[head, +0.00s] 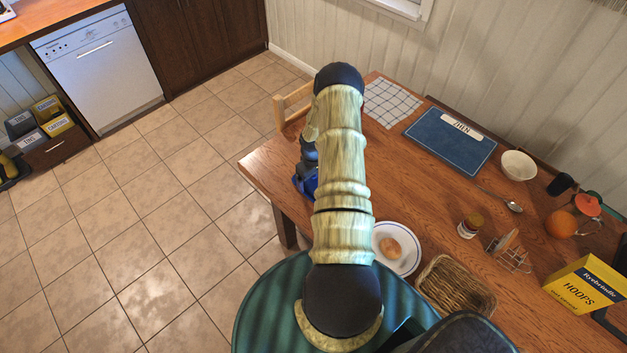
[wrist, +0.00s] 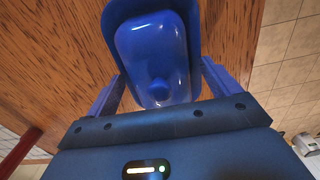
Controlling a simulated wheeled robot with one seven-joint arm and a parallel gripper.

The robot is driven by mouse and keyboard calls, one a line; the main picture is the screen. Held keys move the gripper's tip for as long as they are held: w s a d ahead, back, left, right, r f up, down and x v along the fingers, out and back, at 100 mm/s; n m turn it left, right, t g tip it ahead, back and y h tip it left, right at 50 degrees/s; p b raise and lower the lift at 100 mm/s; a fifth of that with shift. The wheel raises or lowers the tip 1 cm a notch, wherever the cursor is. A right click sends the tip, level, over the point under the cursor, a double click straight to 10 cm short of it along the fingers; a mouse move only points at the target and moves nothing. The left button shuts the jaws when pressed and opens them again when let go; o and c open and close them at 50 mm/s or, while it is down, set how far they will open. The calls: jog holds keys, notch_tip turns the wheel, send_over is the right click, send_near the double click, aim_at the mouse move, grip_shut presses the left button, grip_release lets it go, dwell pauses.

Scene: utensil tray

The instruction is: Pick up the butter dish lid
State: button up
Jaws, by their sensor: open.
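The butter dish lid (wrist: 152,50) is glossy blue with a round knob, in the upper middle of the wrist view. It sits on a blue butter dish base (wrist: 120,12), whose rim shows around it on the wooden table. My gripper (wrist: 162,70) is open, with one blue finger on each side of the lid's near end. I cannot tell whether the fingers touch it. In the head view my arm hides most of this spot; a patch of blue (head: 309,184) shows at its left, and I cannot tell whether it is dish or gripper.
The table's left edge is close to the dish, with tiled floor beyond. A blue placemat (head: 449,148) lies farther back.

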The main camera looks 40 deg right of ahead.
jog(key=c, duration=1.2)
jog(key=shift+r, duration=0.15)
notch_tip(320, 180, up, 10)
jog(key=b, duration=0.3)
